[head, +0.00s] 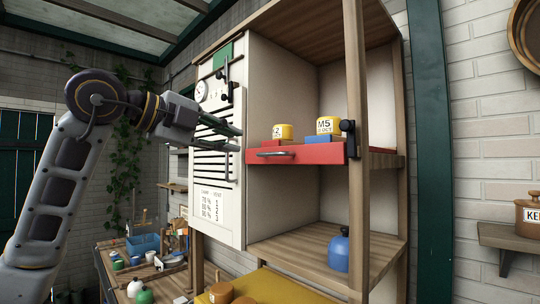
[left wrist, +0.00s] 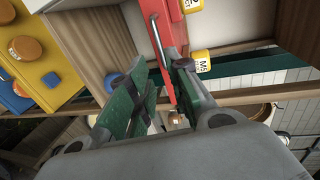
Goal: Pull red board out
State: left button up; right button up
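The red board (head: 318,152) lies in the shelf's middle opening, with a metal bar handle (head: 275,154) on its front. Two yellow jars stand on it: a left one (head: 283,132) on a red block and a right one (head: 330,129) on a blue block. The red board (left wrist: 172,20) and its handle (left wrist: 158,40) also show in the left wrist view, ahead of the fingers. My left gripper (head: 232,137) is in front of the white panel, left of the handle. Its green fingers (left wrist: 160,88) are apart, with nothing visibly held. My right gripper is not in view.
The white panel (head: 217,195) with slots and a gauge borders the opening on the left. A black latch (head: 347,138) sits on the wooden post (head: 358,210) at the right. A blue bottle (head: 338,252) stands on the lower shelf. A yellow surface (head: 275,285) with jars lies below.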

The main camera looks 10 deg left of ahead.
aim_at(269, 154)
pick_arm(q)
jog(key=p+x, duration=0.3)
jog(key=x, duration=1)
jog(key=shift+w+d+p, duration=0.2)
jog(key=shift+d+p, duration=0.05)
jog(key=shift+p, duration=0.05)
grip_shut()
